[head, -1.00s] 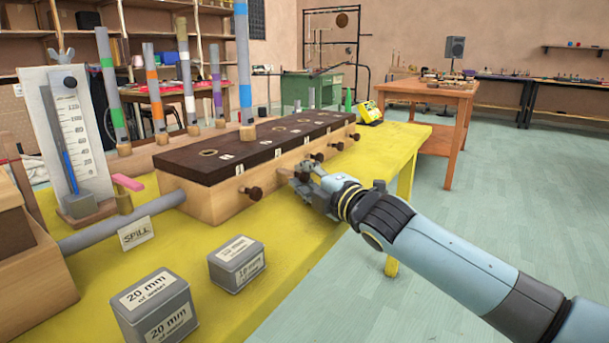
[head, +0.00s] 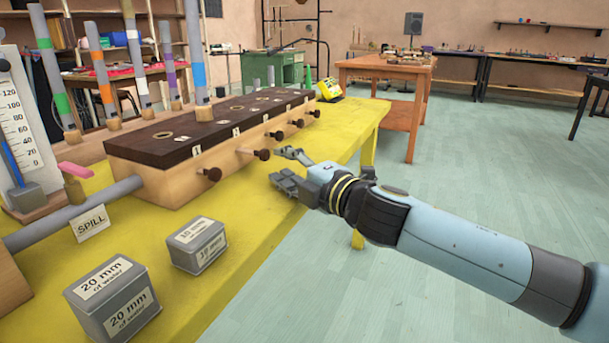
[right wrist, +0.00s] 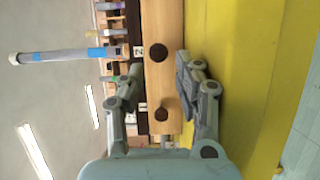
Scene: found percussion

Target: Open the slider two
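The long wooden box (head: 150,182) with a dark top (head: 158,147) stands on the yellow table, with a row of dark knobs along its front. The knob of slider two (head: 263,155) stands out from the front on a visible pale rod, farther than the slider one knob (head: 209,174). In the right wrist view, the slider two knob (right wrist: 158,53) is beside the label "2", beyond the fingertips. My right gripper (head: 289,166) is open and empty, just right of that knob and apart from it; it also shows in the right wrist view (right wrist: 160,80). My left gripper is out of view.
Two grey weight boxes (head: 112,300) (head: 197,245) and a SPILL card (head: 91,223) are on the yellow table (head: 225,265). A water gauge (head: 20,135) stands at left. Banded tubes (head: 195,50) rise behind the box. Open floor lies right.

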